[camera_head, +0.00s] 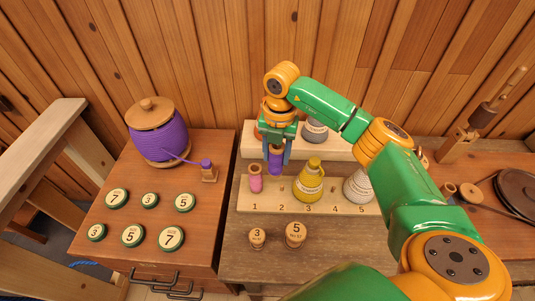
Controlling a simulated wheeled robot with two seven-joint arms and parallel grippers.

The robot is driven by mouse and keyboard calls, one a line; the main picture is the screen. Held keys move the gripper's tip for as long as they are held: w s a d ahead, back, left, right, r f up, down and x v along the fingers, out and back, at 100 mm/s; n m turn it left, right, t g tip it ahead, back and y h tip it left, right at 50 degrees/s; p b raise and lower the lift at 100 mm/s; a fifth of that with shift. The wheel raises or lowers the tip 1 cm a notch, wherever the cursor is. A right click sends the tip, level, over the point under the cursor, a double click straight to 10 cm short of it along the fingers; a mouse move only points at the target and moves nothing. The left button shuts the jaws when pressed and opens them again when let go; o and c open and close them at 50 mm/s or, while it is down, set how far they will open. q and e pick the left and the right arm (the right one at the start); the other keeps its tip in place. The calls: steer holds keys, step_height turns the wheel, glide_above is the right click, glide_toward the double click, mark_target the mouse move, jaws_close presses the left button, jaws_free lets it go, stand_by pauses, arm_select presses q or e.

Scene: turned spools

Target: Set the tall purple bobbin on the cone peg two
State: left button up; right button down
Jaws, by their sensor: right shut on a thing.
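My right gripper (277,149) points down and is shut on the tall purple bobbin (275,164). It holds the bobbin upright above the back part of the numbered board (258,203), near the place marked 2. At place 2 only a small light spot shows on the board; I cannot make out a cone peg clearly. The bobbin's lower end looks clear of the board, though the exact gap is hard to tell. My left gripper is not in view.
A pink spool (255,180) stands at place 1, left of the held bobbin. A yellow cone (309,183) stands close on the right. A grey-white cone (358,187) is further right. Two wooden knobs (295,234) stand in front. A big purple spool (157,135) stands at left.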

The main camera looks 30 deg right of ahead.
steer(key=d+f+m+b, duration=0.1)
steer(key=f+m, duration=0.1)
steer(key=f+m+b, duration=0.2)
steer(key=f+m, duration=0.1)
steer(key=d+f+m+b, duration=0.1)
steer(key=f+m, duration=0.1)
steer(key=m, duration=0.1)
steer(key=shift+d+f+b, duration=0.2)
steer(key=shift+d+b, duration=0.15)
steer(key=shift+w+f, duration=0.1)
steer(key=shift+f, duration=0.3)
step_height(320, 180, down, 2)
steer(key=shift+b, duration=0.85)
steer(key=shift+p, duration=0.45)
steer(key=shift+f+b, duration=0.45)
steer(key=shift+f, duration=0.15)
